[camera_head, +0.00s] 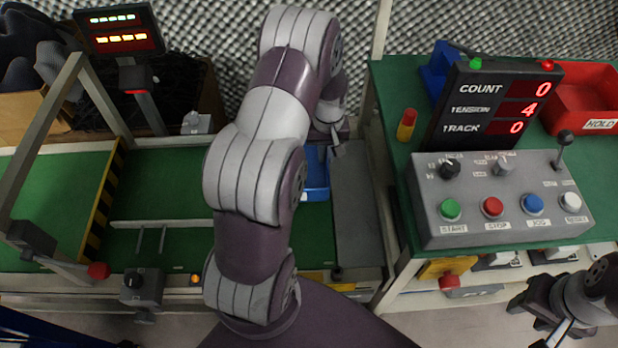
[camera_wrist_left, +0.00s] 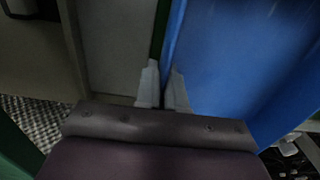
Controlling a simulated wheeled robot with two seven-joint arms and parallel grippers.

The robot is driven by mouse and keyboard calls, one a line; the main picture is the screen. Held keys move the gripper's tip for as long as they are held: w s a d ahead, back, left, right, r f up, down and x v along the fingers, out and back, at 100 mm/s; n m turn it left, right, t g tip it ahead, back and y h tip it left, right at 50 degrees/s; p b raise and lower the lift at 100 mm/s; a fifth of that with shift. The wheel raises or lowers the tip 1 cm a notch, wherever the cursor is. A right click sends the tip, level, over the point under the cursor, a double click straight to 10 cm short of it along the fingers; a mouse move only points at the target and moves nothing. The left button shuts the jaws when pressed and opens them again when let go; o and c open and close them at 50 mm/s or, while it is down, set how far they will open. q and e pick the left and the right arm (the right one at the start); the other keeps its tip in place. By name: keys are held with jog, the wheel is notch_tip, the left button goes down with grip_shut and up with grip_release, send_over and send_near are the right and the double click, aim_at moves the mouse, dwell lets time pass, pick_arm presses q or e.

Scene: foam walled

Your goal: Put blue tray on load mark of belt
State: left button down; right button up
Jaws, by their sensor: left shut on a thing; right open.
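The blue tray (camera_head: 317,175) sits at the right end of the green belt (camera_head: 200,262), partly hidden behind my left arm. It fills the right of the left wrist view (camera_wrist_left: 235,65). My left gripper (camera_head: 334,140) is shut on the tray's side wall; in the left wrist view its fingertips (camera_wrist_left: 163,88) pinch that edge. I cannot tell whether the tray touches the belt. My right gripper (camera_head: 548,328) is open and empty at the lower right.
A grey plate (camera_head: 357,220) lies right of the tray. A yellow-black striped bar (camera_head: 104,205) and a frame cross the belt at left. A control box (camera_head: 500,200), counter display (camera_head: 490,105) and red HOLD bin (camera_head: 590,100) stand on the right-hand table.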

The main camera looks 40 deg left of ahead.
aim_at(313, 164)
pick_arm(q)
jog(key=shift+s+a+f+b, duration=0.15)
jog(key=shift+s+a+f, duration=0.3)
jog(key=shift+s, duration=0.1)
jog(key=shift+s+a+f+b, duration=0.15)
jog(key=shift+s+a+f, duration=0.15)
jog(key=shift+s+f, duration=0.2)
jog(key=shift+s+a+f, duration=0.1)
jog(key=shift+s+f, duration=0.15)
notch_tip(313, 164, down, 4)
jog(key=shift+r+b, duration=0.1)
jog(key=shift+b, duration=0.95)
jog(key=shift+r, duration=0.15)
jog(key=c, duration=1.6)
grip_release()
jog(key=o, duration=0.4)
jog(key=shift+c, duration=0.2)
